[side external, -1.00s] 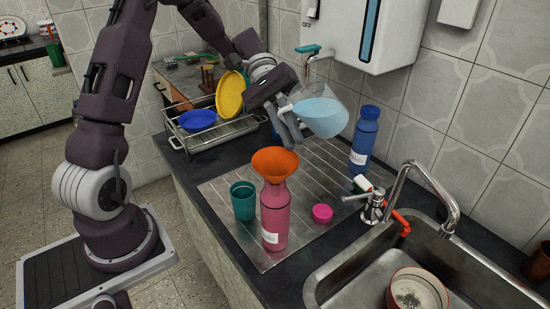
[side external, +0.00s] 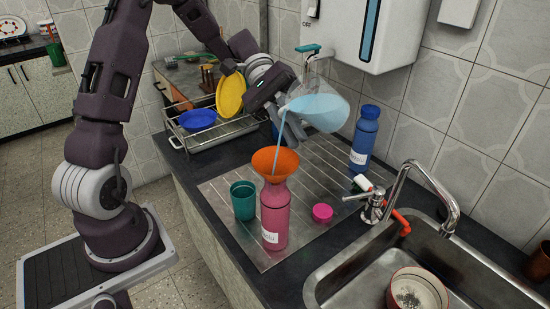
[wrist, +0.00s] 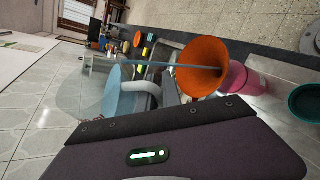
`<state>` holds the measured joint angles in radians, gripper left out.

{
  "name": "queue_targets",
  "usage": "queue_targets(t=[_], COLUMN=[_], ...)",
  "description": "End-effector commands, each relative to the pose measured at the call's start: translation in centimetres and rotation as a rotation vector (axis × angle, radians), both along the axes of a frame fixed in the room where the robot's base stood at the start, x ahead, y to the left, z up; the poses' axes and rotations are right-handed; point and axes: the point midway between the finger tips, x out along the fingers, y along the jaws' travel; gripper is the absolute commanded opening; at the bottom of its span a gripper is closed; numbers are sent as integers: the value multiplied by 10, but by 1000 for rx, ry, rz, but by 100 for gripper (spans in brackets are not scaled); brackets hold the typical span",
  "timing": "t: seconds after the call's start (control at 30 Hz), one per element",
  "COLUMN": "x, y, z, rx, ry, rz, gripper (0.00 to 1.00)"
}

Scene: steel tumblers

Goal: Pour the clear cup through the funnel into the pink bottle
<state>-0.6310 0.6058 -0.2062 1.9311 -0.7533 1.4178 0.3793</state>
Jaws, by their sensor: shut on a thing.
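My gripper (side external: 290,124) is shut on the clear cup (side external: 322,92), which is tilted far over with its mouth toward the lower left. Pale blue liquid lies in the cup, and a thin stream (side external: 280,138) falls from its lip into the orange funnel (side external: 276,164). The funnel sits upright in the neck of the pink bottle (side external: 275,217), which stands on the ribbed steel drainboard. In the wrist view the clear cup (wrist: 88,90), the stream and the orange funnel (wrist: 205,67) also show, with part of the pink bottle (wrist: 241,78) behind the funnel.
A teal tumbler (side external: 243,203) stands close left of the bottle, and a pink cap (side external: 322,212) lies to its right. A blue bottle (side external: 364,140) stands farther back. The sink (side external: 350,287) and tap (side external: 420,185) are at the right, the dish rack (side external: 215,133) behind.

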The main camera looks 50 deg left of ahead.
Motion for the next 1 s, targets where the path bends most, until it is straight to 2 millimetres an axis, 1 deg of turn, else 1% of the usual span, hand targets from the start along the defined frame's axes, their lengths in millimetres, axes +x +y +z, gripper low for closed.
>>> queue_targets(t=[1.0], x=[4], y=[-1], z=[1], rx=[-32], ry=[-74], rz=[8], gripper=[0])
